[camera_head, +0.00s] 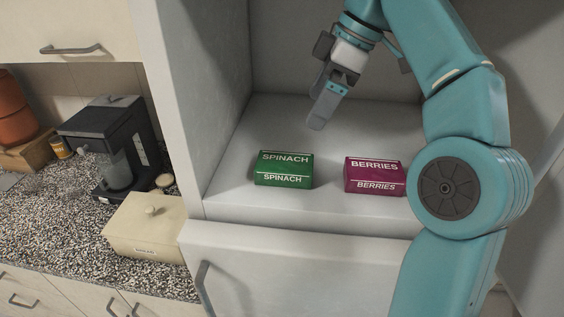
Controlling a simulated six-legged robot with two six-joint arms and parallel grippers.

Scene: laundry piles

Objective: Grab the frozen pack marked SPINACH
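The green pack marked SPINACH (283,170) lies flat on the pale shelf (330,211), left of centre, with its label on the top and front faces. A purple pack marked BERRIES (375,176) lies to its right with a gap between them. My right gripper (321,115) hangs above the shelf, behind and to the right of the green pack, apart from both packs. Its fingers overlap from this angle, so I cannot tell whether they are open. No held object shows. My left gripper is not in view.
The compartment's left wall (184,80) stands beside the shelf. A closed door or drawer front (310,270) with a handle (206,288) is below. Left of it, a speckled counter (50,220) bears a black coffee machine (118,140) and a cream lidded box (145,232).

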